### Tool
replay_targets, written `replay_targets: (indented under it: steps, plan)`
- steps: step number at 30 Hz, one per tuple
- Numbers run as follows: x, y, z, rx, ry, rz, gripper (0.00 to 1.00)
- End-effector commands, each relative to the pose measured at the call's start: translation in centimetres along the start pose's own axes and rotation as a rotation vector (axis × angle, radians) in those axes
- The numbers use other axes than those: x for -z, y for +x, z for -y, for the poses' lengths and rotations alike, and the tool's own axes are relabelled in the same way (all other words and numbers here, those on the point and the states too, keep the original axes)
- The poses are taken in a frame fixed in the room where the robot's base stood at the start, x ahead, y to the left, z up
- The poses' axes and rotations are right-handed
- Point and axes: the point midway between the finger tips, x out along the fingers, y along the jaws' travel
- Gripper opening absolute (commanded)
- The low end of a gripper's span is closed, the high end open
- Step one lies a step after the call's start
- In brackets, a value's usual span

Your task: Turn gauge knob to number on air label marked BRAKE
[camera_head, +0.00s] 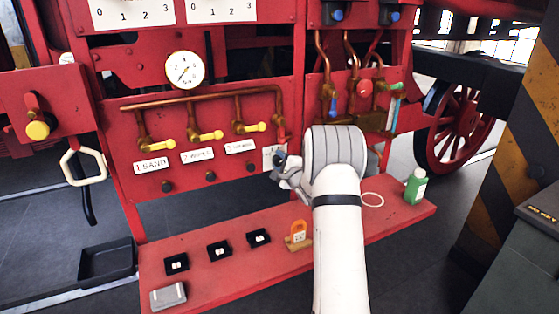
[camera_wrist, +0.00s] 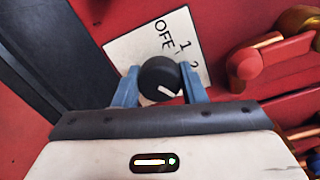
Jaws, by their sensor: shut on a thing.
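The gauge knob (camera_wrist: 158,72) is black and round with a white pointer line, which points to the lower right in the wrist view. Its white plate (camera_wrist: 135,45) shows OFF, 1 and 2, tilted; any further marks are hidden. My gripper (camera_wrist: 160,84) has its blue fingers on both sides of the knob, shut on it. In the head view my gripper (camera_head: 280,163) is at the panel's right, partly covering the plate. Three white air labels hang under yellow-handled valves: 1 SAND (camera_head: 152,165), a second (camera_head: 197,156) and a third (camera_head: 240,147). The last two are too small to read surely.
A round gauge (camera_head: 185,70) sits above the copper pipes. The red shelf (camera_head: 215,278) below holds small black trays, a grey block (camera_head: 168,296), an orange tag on a stand (camera_head: 298,235) and a green bottle (camera_head: 416,186). A red valve handle (camera_wrist: 265,60) is close right of my gripper.

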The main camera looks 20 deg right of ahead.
Motion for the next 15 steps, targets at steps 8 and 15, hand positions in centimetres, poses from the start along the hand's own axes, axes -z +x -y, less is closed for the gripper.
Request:
replay_targets:
  steps: [8, 15]
  plan:
    - [0.12, -0.06, -0.26, -0.004, 0.046, -0.001, 0.15]
    - [0.12, -0.06, -0.31, -0.005, 0.049, -0.001, 0.15]
